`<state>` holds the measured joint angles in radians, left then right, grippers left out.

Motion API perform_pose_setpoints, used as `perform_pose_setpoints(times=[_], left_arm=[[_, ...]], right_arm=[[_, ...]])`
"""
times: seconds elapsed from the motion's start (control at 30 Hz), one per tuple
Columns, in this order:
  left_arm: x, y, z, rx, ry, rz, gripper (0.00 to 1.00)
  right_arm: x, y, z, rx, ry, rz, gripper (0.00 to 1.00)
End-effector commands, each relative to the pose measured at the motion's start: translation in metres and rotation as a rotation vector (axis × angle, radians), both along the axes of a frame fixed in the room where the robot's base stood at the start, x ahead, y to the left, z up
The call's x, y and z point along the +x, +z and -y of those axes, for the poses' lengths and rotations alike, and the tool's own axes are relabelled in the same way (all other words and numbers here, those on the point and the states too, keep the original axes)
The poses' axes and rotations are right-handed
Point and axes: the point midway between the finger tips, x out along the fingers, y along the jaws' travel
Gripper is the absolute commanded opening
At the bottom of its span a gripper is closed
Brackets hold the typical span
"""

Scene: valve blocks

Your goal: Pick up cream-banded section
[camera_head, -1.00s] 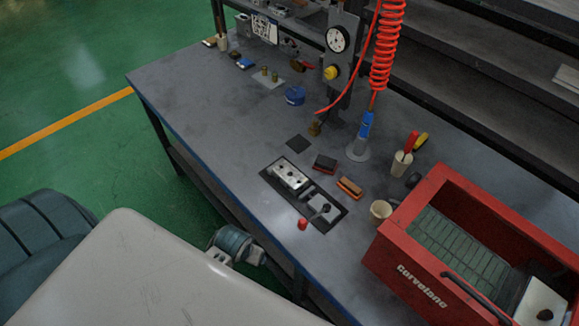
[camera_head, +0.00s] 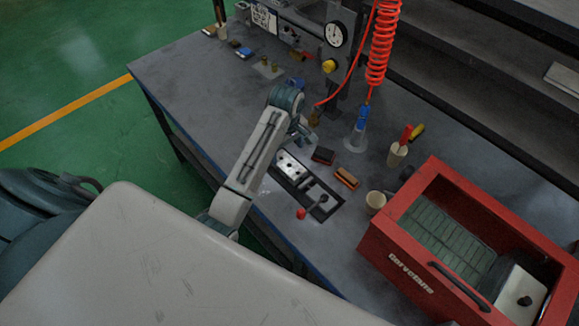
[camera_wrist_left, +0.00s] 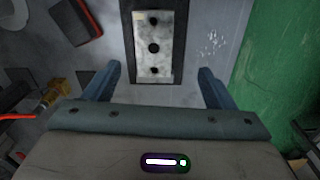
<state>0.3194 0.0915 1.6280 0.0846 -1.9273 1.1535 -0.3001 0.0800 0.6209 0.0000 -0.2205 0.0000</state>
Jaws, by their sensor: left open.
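I cannot make out a cream band for certain on any block. A silver block (camera_head: 286,163) with dark round holes sits on a black base plate (camera_head: 328,210), partly hidden by my left arm. The silver block also shows in the left wrist view (camera_wrist_left: 160,30), ahead and between the fingers. My left gripper (camera_wrist_left: 160,72) is open and empty above the bench. In the head view the left gripper (camera_head: 303,138) is near the silver block, its tips hard to see. A dark block with red (camera_head: 323,156) and an orange-brown and dark block (camera_head: 346,178) lie beside the plate. My right gripper is out of view.
A red-knobbed lever (camera_head: 301,213) stands at the plate's near end. A cream cup (camera_head: 376,202) and a red toolbox (camera_head: 400,262) are to the right. A gauge stand (camera_head: 337,36) and red coiled hose (camera_head: 378,50) rise behind. The bench's left part is largely clear.

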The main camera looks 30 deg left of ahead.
Motion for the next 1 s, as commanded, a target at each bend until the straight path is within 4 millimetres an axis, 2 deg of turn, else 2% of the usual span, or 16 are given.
perform_pose_setpoints(times=[0.07, 0.17, 0.43, 0.6, 0.73, 0.83, 1.0], left_arm=[[0.012, 0.010, 0.001, -0.006, 0.047, -0.011, 0.78], [0.017, 0.011, 0.001, -0.009, 0.080, -0.021, 0.78], [0.017, -0.028, 0.001, -0.010, 0.086, -0.025, 0.78], [0.017, -0.041, 0.001, -0.009, 0.085, -0.021, 0.78], [0.014, -0.052, 0.001, -0.009, 0.085, -0.024, 0.78], [0.012, -0.066, 0.001, -0.009, 0.085, -0.024, 0.78], [0.013, -0.088, 0.001, -0.008, 0.085, -0.021, 0.78]], right_arm=[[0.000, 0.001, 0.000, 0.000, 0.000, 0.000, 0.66], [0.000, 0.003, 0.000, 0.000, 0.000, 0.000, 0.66], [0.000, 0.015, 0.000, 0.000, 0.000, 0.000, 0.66], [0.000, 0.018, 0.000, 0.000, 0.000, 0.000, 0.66], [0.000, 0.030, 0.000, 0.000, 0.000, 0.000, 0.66], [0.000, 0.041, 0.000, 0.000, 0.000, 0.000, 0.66], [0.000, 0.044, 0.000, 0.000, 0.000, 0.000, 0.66]])
